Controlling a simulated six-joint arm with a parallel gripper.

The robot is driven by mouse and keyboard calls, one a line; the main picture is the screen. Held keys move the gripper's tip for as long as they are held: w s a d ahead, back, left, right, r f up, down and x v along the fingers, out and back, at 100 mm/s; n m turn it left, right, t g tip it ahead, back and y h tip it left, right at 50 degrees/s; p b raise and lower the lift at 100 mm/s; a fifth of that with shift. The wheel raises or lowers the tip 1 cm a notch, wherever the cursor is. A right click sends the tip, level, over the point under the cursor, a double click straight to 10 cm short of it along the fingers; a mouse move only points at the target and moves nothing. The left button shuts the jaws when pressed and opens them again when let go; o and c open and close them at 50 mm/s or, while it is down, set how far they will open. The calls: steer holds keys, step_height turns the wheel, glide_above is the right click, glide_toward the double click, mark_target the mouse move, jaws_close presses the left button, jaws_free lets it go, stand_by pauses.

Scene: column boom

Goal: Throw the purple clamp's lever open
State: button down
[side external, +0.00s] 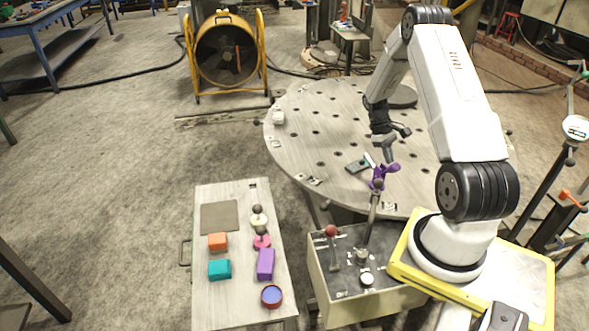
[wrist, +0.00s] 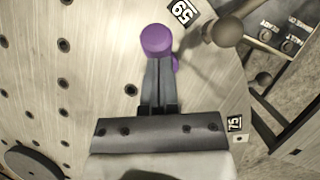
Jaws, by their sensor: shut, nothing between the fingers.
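The purple clamp (side external: 380,180) sits near the front edge of the round perforated table, just below my gripper in the side view. In the wrist view a round purple end (wrist: 157,39) shows right at the fingertips, with a smaller purple part partly hidden behind the fingers. My gripper (side external: 390,157) points down over the clamp. Its fingers (wrist: 156,62) are together with nothing between them. I cannot tell whether the tips touch the purple part. The clamp's body and the lever's exact angle are partly hidden.
The round table (side external: 315,130) has much bare surface left of the clamp. A control box (side external: 330,285) stands in front, with a red knob (side external: 331,231) and a tall metal stick (side external: 372,215) rising close to the clamp. A side table (side external: 215,295) holds several small coloured objects.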

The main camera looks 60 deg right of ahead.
mark_target(395, 166)
steer(key=shift+s+a+f, duration=0.3)
steer(key=shift+s+a, duration=0.05)
steer(key=shift+s, duration=0.3)
steer(key=shift+s+a+f, duration=0.25)
steer(key=shift+s+a, duration=0.1)
steer(key=shift+s, duration=0.25)
steer(key=shift+s+a+f, duration=0.4)
steer(key=shift+s+f, duration=0.25)
steer(key=shift+s, duration=0.05)
steer(key=shift+w+r, duration=0.1)
steer(key=shift+w+d+r, duration=0.1)
steer(key=shift+w+r, duration=0.25)
steer(key=shift+r, duration=0.1)
step_height(395, 166, up, 12)
steer(key=a, duration=0.2)
steer(key=shift+w, duration=0.15)
